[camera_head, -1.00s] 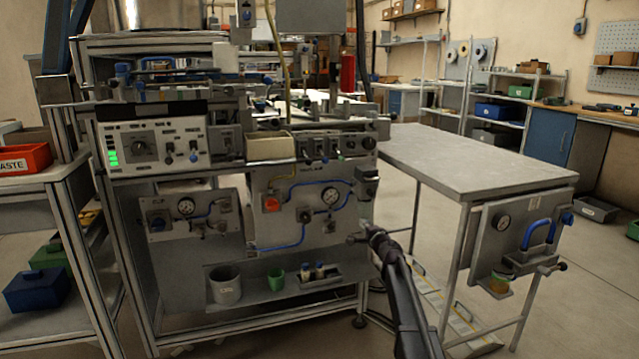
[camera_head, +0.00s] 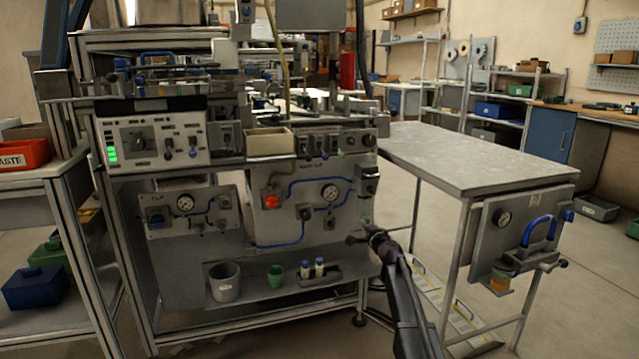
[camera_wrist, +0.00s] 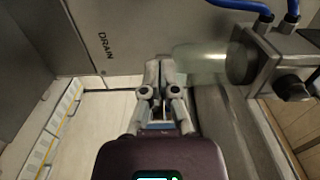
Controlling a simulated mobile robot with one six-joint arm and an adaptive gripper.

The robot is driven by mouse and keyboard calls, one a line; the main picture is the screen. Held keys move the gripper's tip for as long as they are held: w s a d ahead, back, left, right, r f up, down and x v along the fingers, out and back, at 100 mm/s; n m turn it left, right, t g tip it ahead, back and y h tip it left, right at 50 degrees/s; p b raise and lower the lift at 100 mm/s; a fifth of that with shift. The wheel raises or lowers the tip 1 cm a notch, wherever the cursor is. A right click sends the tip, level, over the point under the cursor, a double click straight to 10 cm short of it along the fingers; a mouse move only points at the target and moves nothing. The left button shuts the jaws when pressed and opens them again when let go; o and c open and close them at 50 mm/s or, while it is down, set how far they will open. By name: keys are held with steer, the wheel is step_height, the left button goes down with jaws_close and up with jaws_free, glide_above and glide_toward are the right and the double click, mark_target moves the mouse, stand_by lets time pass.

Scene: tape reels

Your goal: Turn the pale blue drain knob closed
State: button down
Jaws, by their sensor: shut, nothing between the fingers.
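My gripper (camera_wrist: 161,68) is shut, with its two fingers side by side and empty. In the head view its end (camera_head: 357,239) is at the lower right edge of the grey machine panel (camera_head: 268,215). In the wrist view, the word DRAIN is printed on the panel (camera_wrist: 60,35), reading downward. A pale, clear cylinder (camera_wrist: 203,62) lies just right of the fingertips, joined to a dark round collar (camera_wrist: 240,62). I cannot make out the pale blue drain knob. It may be behind the fingers at the cylinder's left end. Contact cannot be told.
Blue hoses (camera_wrist: 245,5) and a black knob (camera_wrist: 292,88) are beyond the collar in the wrist view. A shelf with a grey cup (camera_head: 224,283), a green cup (camera_head: 275,277) and small bottles is lower left. A table (camera_head: 470,160) stands right. A yellow-marked strip (camera_head: 447,305) lies below it.

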steer(key=shift+d+f, duration=0.25)
steer(key=shift+f, duration=0.05)
stand_by(0.5)
steer(key=shift+s+a+f+b, duration=0.1)
steer(key=shift+a+f+b, duration=0.05)
steer(key=shift+a+b, duration=0.25)
stand_by(0.4)
steer(key=shift+s, duration=0.1)
steer(key=shift+v, duration=2.9)
steer(key=shift+a, duration=0.1)
